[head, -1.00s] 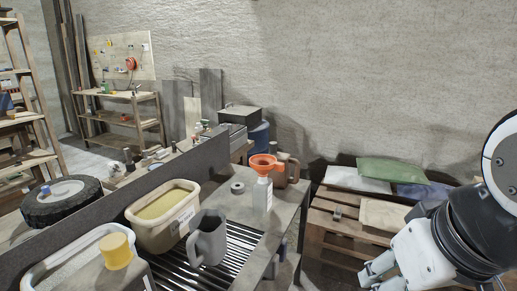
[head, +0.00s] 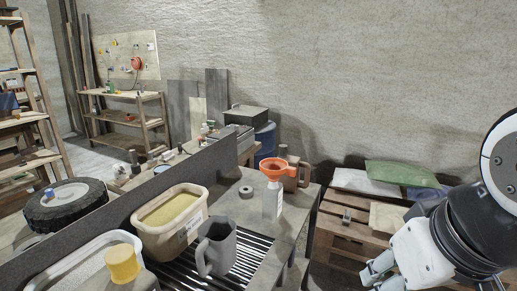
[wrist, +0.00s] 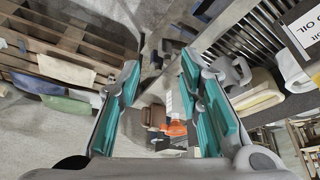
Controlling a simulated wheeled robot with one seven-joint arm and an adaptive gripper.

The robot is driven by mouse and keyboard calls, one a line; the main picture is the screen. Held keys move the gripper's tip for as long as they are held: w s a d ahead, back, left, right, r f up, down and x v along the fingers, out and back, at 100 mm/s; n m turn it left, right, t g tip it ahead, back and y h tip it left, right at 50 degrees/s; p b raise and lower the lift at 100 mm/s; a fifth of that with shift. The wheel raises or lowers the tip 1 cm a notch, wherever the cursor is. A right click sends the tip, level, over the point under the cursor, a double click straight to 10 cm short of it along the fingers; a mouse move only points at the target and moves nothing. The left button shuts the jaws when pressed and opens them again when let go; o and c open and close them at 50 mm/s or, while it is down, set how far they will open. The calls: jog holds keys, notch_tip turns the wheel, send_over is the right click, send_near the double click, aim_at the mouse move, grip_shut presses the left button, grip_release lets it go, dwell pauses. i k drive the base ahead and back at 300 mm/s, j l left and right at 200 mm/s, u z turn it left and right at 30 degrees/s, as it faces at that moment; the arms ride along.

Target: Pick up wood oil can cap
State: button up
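A yellow cap (head: 122,262) sits on top of a can (head: 135,281) at the bottom left of the head view. The can is mostly cut off by the frame edge, so its label is hidden there. In the wrist view, a label reading "OIL" (wrist: 306,27) shows on a container at the upper right edge; its cap is not visible. My gripper (head: 373,270) is at the lower right of the head view, far to the right of the cap. In the wrist view my gripper (wrist: 160,70) has its teal-padded fingers wide apart with nothing held between them.
A grey jug (head: 218,247) stands on a slatted grate beside an open tub (head: 172,222). An orange funnel (head: 285,168) sits in a bottle behind. A dark upright board (head: 150,180) runs along the bench. A pallet with bags (head: 400,172) is at the right.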

aim_at(282, 148)
jog(key=i+l+u, duration=0.3)
jog(key=i+l, duration=0.75)
jog(key=i+l+u, duration=0.1)
jog(key=i+l, duration=0.35)
jog(key=i, duration=0.2)
jog(key=i+l+u, duration=0.1)
jog(key=i+l, duration=0.4)
jog(key=i, duration=0.2)
